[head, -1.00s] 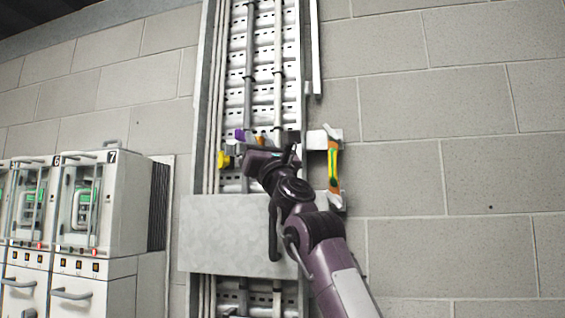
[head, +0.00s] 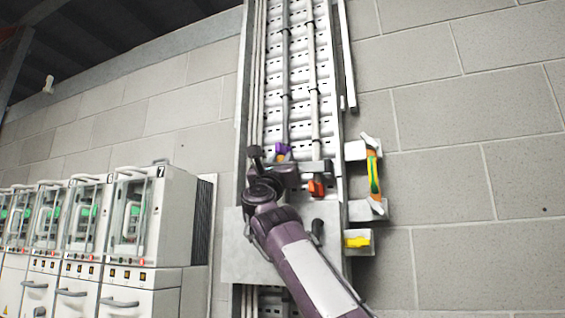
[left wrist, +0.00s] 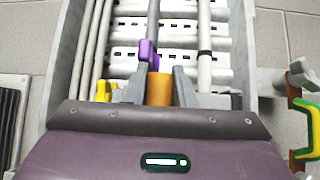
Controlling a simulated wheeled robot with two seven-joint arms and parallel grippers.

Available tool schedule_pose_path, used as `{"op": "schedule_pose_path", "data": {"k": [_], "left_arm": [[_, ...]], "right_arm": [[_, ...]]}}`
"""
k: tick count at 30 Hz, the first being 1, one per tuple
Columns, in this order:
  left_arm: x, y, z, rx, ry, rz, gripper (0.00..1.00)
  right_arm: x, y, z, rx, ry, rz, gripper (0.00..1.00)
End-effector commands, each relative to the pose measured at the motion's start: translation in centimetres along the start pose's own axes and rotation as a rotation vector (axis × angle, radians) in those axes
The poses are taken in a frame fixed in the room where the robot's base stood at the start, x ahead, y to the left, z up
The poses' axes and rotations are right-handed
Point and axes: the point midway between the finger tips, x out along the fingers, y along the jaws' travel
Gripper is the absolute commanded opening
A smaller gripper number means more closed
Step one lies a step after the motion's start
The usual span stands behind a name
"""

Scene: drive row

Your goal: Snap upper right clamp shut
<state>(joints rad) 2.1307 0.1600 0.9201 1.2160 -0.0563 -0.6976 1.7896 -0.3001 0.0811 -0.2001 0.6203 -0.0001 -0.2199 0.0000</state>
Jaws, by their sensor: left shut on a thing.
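Two vertical cables run up a ladder tray (head: 297,75). My left gripper (left wrist: 158,92) is over the left cable, its grey fingers on either side of an orange cylindrical piece (left wrist: 159,88). It is shut on that piece. A purple piece (left wrist: 147,52) is just above it, also visible above the gripper in the head view (head: 282,149). On the right cable is a clamp with a red-orange part (head: 316,188); I cannot tell whether it is shut. A yellow piece (left wrist: 102,91) is left of the fingers. My right gripper is not in view.
Right of the tray, brackets hold an orange-and-green tool (head: 373,175) and, lower, a yellow piece (head: 357,242). A grey plate (head: 235,262) crosses the tray below. Switchgear cabinets (head: 155,215) stand left. The block wall at right is bare.

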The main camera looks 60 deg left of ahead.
Motion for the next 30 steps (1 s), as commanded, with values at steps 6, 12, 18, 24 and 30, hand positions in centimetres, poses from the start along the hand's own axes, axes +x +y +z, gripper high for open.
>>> {"op": "schedule_pose_path", "data": {"k": [6,12,18,24,30], "left_arm": [[0.22,0.07,-0.05,-0.014,-0.002,-0.017,0.00],[0.25,0.05,-0.05,-0.015,-0.002,-0.017,0.00],[0.24,0.04,-0.06,-0.014,-0.002,-0.017,0.32],[0.22,0.06,-0.11,-0.015,-0.001,-0.017,0.45],[-0.03,0.07,-0.21,-0.015,-0.001,-0.016,0.45]], "right_arm": [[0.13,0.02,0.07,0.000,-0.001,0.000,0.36],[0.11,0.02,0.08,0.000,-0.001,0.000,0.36],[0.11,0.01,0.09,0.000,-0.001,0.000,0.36],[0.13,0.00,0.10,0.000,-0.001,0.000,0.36],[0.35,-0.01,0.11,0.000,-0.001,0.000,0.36]]}}
